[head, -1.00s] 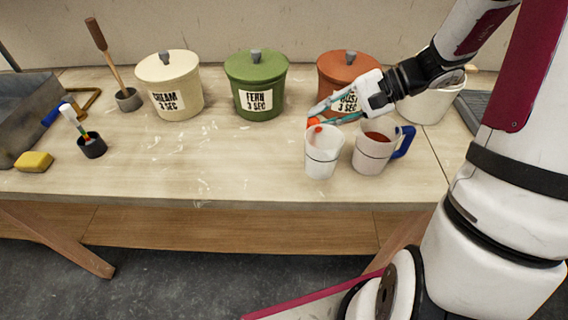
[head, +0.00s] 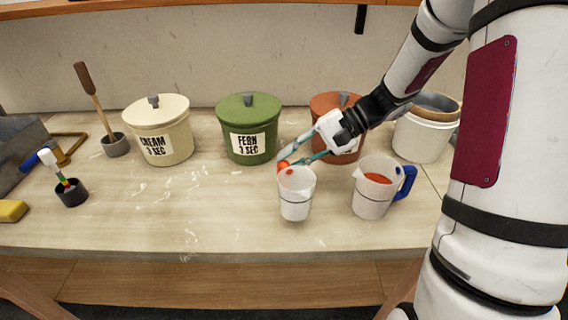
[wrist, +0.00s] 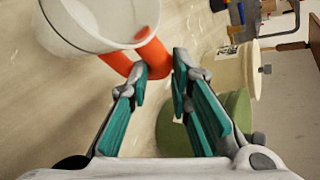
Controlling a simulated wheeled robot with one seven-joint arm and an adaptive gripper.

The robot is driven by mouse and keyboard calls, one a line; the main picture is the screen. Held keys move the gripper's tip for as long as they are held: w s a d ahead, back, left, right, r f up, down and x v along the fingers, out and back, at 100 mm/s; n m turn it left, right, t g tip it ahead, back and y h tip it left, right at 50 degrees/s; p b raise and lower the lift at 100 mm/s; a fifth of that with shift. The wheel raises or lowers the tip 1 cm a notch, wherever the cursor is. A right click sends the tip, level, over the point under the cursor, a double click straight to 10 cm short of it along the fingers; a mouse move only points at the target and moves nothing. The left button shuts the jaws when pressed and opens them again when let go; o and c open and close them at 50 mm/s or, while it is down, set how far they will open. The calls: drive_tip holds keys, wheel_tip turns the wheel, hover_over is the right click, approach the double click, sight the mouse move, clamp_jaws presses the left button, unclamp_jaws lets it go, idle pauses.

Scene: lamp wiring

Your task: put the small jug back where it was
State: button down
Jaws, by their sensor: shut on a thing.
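The small jug (head: 296,196) is white with a dark line around it and an orange handle. It is upright at the middle front of the table; I cannot tell whether its base touches the top. My gripper (head: 284,164) is shut on the orange handle from behind. The wrist view shows the small jug (wrist: 92,22) at upper left, partly cut off, with its handle at the fingertips of my gripper (wrist: 158,70). Its inside looks empty in the wrist view.
A larger jug (head: 368,200) with a blue handle and red contents stands to the right. Behind are lidded cream (head: 160,132), green (head: 249,125) and rust-red (head: 330,103) pots, and a white tub (head: 422,140).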

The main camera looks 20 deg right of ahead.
drive_tip(key=shift+w+a+f, duration=0.3)
drive_tip(key=shift+w+f, duration=0.55)
drive_tip(key=shift+f, duration=0.1)
drive_tip(key=shift+w+a+f, duration=0.25)
drive_tip(key=shift+w+f, duration=0.55)
drive_tip(key=shift+f, duration=0.15)
drive_tip(key=shift+f, duration=0.2)
drive_tip(key=c, duration=1.4)
unclamp_jaws()
drive_tip(key=shift+c, duration=0.2)
